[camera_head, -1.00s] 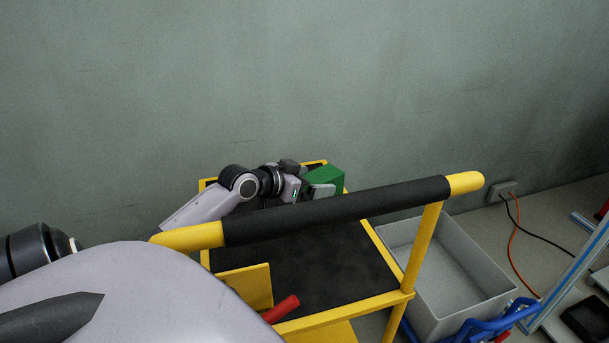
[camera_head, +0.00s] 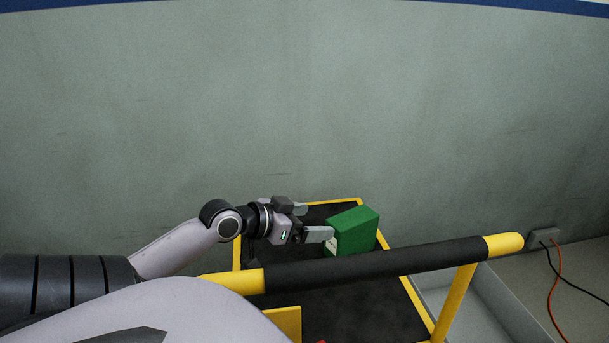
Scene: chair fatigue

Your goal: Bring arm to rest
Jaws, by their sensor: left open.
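My left arm (camera_head: 180,247) comes in from the left and reaches over the yellow-framed cart with a black top. My left gripper (camera_head: 317,222) is open and empty, its fingers pointing right. A green box (camera_head: 352,230) stands on the cart's black top, just right of the fingers. One finger lies in front of or against the box's left side; I cannot tell whether they touch. My right gripper is not in view.
The cart (camera_head: 372,309) has a black-padded handle bar (camera_head: 375,262) crossing in front of my gripper. A grey wall (camera_head: 300,110) stands close behind. A grey bin (camera_head: 490,305) sits at the right, near a wall socket (camera_head: 543,238) with cables.

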